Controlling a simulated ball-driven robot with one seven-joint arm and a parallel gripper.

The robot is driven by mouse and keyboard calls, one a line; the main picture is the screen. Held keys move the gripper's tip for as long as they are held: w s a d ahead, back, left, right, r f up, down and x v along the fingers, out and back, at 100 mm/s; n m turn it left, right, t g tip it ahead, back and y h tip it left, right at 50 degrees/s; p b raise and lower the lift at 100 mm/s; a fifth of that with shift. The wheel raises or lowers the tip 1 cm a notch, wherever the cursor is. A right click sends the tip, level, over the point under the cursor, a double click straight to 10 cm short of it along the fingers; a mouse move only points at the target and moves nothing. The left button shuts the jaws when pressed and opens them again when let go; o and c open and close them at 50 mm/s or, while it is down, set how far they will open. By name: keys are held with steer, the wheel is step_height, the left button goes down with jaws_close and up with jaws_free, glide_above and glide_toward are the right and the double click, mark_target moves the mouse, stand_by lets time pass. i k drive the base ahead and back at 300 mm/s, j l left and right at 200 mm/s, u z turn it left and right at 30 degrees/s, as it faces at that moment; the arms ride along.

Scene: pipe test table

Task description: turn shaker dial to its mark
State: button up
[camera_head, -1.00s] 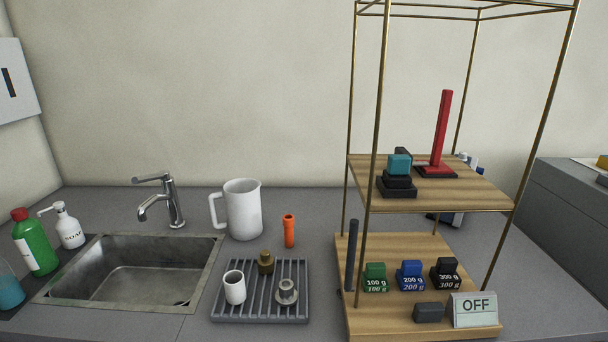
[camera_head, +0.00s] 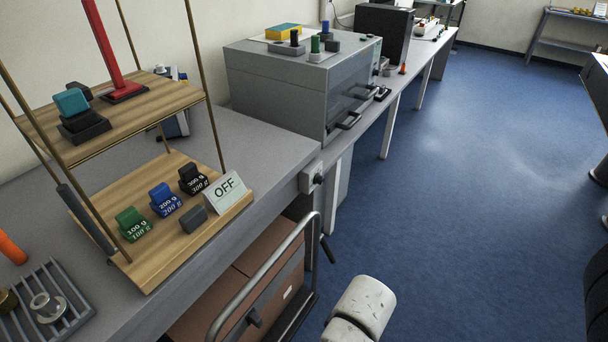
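I cannot pick out a shaker or its marked dial with certainty. A small dark knob (camera_head: 318,179) sits on the front edge of the counter, right of the wooden stand; I see no mark on it at this size. A large grey box-shaped unit (camera_head: 275,88) with dark handles on its front stands on the counter at the upper middle. A blue and white device (camera_head: 176,124) is mostly hidden behind the stand. My gripper is not in view; a white rounded part at the bottom looks like my arm.
The two-level wooden stand (camera_head: 150,262) holds green, blue and black weights and an OFF sign (camera_head: 225,190). A black box (camera_head: 384,33) stands farther along the counter. A metal rail (camera_head: 262,275) fronts brown panels below. Blue floor (camera_head: 470,200) is open at right.

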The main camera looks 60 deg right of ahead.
mark_target(318, 180)
steer(key=l+z, duration=0.15)
steer(key=l, duration=0.2)
steer(key=i+l+z, duration=0.15)
steer(key=l, duration=0.2)
steer(key=i+l+z, duration=0.15)
steer(key=l, duration=0.2)
steer(key=l+z, duration=0.15)
steer(key=l, duration=0.2)
steer(key=i, duration=0.05)
